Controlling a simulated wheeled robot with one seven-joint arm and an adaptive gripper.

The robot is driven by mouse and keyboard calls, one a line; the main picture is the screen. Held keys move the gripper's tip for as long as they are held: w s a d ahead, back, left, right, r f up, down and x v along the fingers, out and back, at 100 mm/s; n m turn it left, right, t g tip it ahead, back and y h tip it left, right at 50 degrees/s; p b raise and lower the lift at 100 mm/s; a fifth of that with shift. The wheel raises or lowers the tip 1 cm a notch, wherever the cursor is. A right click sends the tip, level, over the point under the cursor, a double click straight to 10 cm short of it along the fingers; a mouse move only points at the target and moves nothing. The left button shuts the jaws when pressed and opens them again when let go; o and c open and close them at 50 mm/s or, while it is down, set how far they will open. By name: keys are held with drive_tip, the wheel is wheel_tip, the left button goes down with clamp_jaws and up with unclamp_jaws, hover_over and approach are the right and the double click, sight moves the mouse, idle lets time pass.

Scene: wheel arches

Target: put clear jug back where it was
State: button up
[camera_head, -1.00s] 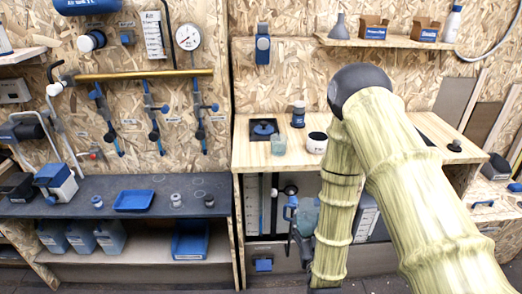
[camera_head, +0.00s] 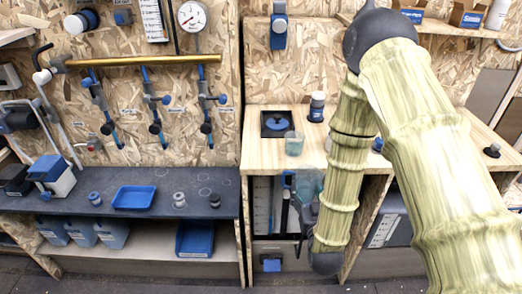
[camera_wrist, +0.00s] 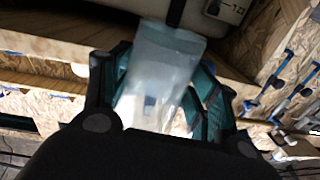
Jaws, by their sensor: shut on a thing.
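The clear jug (camera_head: 308,184) is a see-through, bluish vessel held below the front edge of the wooden workbench (camera_head: 258,150). My gripper (camera_head: 302,200) is shut on it, partly hidden behind my forearm in the head view. In the wrist view the clear jug (camera_wrist: 158,72) sits tilted between the two teal-lined fingers of my gripper (camera_wrist: 165,85). A second small clear cup (camera_head: 294,143) stands on the workbench beside a dark square plate with a blue disc (camera_head: 276,124).
The dark side bench (camera_head: 60,203) at left carries a blue tray (camera_head: 134,197), small grey fittings and drawn hexagon outlines with bare surface around them. Blue-grey canisters (camera_head: 112,233) stand below. A dark-lidded jar (camera_head: 317,106) stands at the workbench's back.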

drive_tip(key=s+a+r+n+g+y+b, duration=0.15)
drive_tip(key=a+r+n+y, duration=0.3)
drive_tip(key=a+r, duration=0.8)
drive_tip(key=shift+m+t+y, duration=0.25)
drive_tip(key=shift+m, duration=0.2)
drive_tip(key=w+p, duration=0.1)
drive_tip(key=w, duration=0.6)
drive_tip(key=w+p, duration=0.2)
drive_tip(key=w, duration=0.6)
drive_tip(key=shift+w+a+f, duration=0.15)
drive_tip(key=shift+a, duration=0.05)
drive_tip(key=shift+w+f, duration=0.15)
drive_tip(key=shift+w, duration=0.05)
drive_tip(key=shift+f+p, duration=0.65)
drive_tip(key=shift+f, duration=1)
drive_tip(key=shift+f, duration=0.15)
drive_tip(key=o, duration=0.8)
